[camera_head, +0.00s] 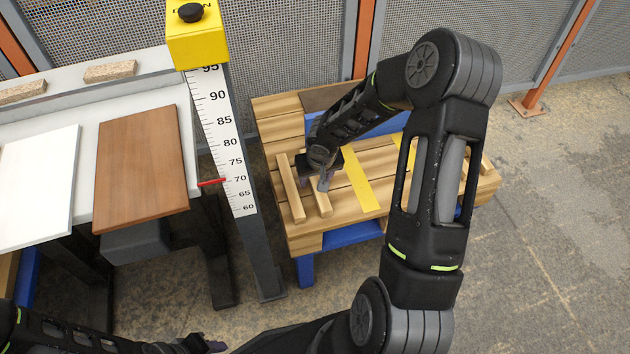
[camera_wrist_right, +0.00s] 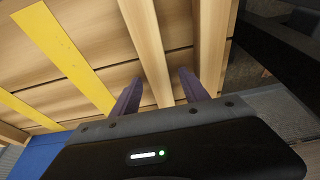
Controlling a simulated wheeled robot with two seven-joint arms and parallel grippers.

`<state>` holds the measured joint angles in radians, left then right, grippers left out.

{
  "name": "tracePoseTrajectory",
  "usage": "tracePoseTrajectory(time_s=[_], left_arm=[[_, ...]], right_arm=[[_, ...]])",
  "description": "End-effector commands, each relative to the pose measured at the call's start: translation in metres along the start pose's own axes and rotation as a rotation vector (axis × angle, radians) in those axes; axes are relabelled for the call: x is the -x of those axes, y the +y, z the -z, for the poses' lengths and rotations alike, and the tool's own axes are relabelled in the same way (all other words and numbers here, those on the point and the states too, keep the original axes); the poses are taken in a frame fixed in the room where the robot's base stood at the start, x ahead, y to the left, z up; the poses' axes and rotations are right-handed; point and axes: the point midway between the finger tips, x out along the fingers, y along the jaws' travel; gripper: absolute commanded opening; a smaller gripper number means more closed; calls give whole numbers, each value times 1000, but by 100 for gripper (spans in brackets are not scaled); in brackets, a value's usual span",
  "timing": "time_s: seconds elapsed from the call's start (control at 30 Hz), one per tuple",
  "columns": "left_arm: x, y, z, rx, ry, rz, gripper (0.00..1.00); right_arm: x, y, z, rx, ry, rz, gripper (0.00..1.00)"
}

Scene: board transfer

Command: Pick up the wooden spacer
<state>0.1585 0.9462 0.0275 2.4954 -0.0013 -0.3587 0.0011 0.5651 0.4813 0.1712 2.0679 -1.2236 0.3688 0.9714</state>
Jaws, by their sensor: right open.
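Two thin, pale wooden spacers lie side by side on a slatted wooden platform (camera_head: 350,205) in the head view. My right gripper (camera_head: 318,182) is open over the inner spacer (camera_head: 322,203). In the right wrist view, the fingers of my right gripper (camera_wrist_right: 161,92) stand either side of this spacer (camera_wrist_right: 148,45), with gaps showing. The outer spacer (camera_head: 291,190) lies to its left; in the wrist view it is the strip on the right (camera_wrist_right: 213,40). My left gripper (camera_head: 207,345) is at the bottom edge of the head view, too dark to read.
Yellow bands (camera_head: 352,178) cross the platform, which has blue supports. A measuring post (camera_head: 226,130) with a yellow head stands close to its left. Further left, a brown board (camera_head: 140,165) and a white board (camera_head: 35,185) lie on a table. Mesh fencing runs behind.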

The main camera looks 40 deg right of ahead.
Motion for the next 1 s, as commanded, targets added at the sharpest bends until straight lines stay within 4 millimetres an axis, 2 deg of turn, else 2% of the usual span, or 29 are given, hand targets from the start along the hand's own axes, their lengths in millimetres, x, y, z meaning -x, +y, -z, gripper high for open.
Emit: tracePoseTrajectory(time_s=[0.37, 1.0], left_arm=[[0, 0, 0, 0, 0, 0, 36], [0, 0, 0, 0, 0, 0, 36]], right_arm=[[0, 0, 0, 0, 0, 0, 51], [0, 0, 0, 0, 0, 0, 0]])
